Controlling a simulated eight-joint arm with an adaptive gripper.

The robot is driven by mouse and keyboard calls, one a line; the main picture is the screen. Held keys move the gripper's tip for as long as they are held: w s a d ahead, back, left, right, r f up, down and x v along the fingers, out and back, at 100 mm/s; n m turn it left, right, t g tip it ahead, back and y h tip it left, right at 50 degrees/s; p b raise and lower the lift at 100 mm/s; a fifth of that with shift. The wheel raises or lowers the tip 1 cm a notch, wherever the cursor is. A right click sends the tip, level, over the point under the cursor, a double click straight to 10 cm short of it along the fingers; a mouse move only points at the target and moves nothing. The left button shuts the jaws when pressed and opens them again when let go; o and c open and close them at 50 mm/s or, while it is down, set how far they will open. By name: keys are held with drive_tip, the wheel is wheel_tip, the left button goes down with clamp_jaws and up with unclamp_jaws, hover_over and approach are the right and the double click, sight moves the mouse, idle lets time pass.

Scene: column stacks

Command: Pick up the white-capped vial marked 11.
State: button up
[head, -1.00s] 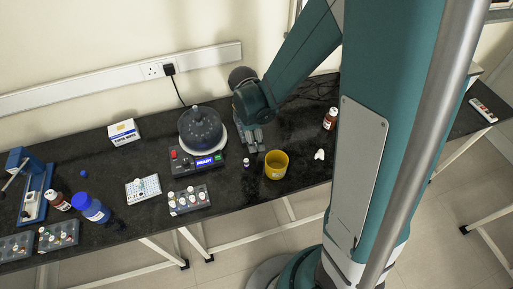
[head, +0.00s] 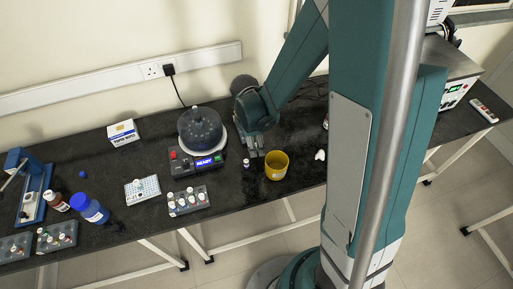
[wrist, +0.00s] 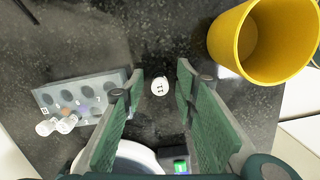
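The white-capped vial marked 11 (wrist: 159,86) stands upright, seen from above in the wrist view, with the "11" readable on its cap. In the head view the small vial (head: 246,163) stands alone on the black bench, between the dome-topped device and the yellow cup. My gripper (head: 254,153) points down just behind and above it. Its two fingers are apart, and in the wrist view the cap shows in the gap between the fingertips. Nothing is held. The vial's body is hidden under its cap in the wrist view.
The yellow cup (wrist: 262,40) stands close on the right of the vial. A grey rack (head: 188,201) with several vials is to the left in front. The dome-topped device (head: 201,130) with a lit READY display is close on the left. Bare bench surrounds the vial.

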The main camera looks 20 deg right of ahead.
drive_tip(key=c, duration=0.7)
drive_tip(key=shift+o, duration=0.2)
drive_tip(key=shift+r, duration=0.15)
drive_tip(key=shift+r+p, duration=1)
drive_tip(key=shift+r, duration=3.9)
